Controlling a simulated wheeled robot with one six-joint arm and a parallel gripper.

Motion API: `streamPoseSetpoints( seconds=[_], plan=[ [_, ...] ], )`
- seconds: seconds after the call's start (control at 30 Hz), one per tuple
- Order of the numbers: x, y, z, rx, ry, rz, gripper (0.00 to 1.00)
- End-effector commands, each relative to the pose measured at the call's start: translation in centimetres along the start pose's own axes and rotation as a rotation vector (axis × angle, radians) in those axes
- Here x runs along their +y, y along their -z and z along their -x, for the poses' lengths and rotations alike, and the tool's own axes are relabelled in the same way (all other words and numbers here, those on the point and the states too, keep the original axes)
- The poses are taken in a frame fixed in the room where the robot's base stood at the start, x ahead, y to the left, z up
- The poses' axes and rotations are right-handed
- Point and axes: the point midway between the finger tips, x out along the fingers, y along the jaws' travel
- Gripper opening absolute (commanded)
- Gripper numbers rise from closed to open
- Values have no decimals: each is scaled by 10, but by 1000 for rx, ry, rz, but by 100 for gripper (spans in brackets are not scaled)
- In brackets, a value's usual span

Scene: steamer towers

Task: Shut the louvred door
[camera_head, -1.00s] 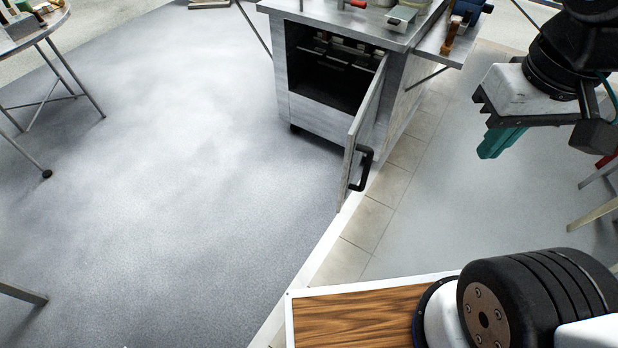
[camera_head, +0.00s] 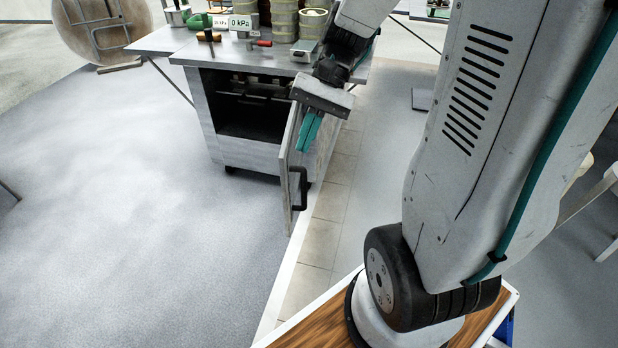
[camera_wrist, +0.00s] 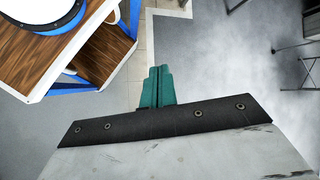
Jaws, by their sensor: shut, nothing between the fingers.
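The louvred door (camera_head: 293,160) is a grey panel hinged on the metal cabinet (camera_head: 246,153). It stands wide open and juts out toward me, leaving the dark compartment (camera_head: 249,108) exposed. A black bar handle (camera_head: 301,190) sits on the door near its free edge. My gripper (camera_head: 304,148), with teal fingers, is shut and empty. It overlaps the upper part of the door in the head view, above the handle. I cannot tell whether it touches the door. In the wrist view the shut fingers (camera_wrist: 160,70) show over the floor; I cannot make out the door there.
The cabinet top carries several stacked steamers (camera_head: 284,22), a red-handled tool (camera_head: 262,43) and gauge signs (camera_head: 240,22). A round table (camera_head: 100,62) appears behind at the left. Open grey floor (camera_head: 130,220) lies left of the door. A tiled strip (camera_head: 325,222) runs to its right.

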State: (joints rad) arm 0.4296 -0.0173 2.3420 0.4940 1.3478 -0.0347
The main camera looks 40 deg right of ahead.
Motion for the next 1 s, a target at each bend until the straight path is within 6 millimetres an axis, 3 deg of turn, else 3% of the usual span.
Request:
streamPoseSetpoints(
  seconds=[0.03, 0.27, 0.47, 0.6, 0.8, 1.0],
  plan=[
    [6, 20, -2, -44, 64, -69, 0],
    [37, 106, -10, -191, 373, -340, 0],
    [88, 179, -26, -289, 668, -568, 0],
    [135, 226, -46, -338, 885, -724, 0],
    [206, 276, -85, -383, 1175, -919, 0],
    [250, 299, -116, -398, 1350, -1032, 0]
  ],
)
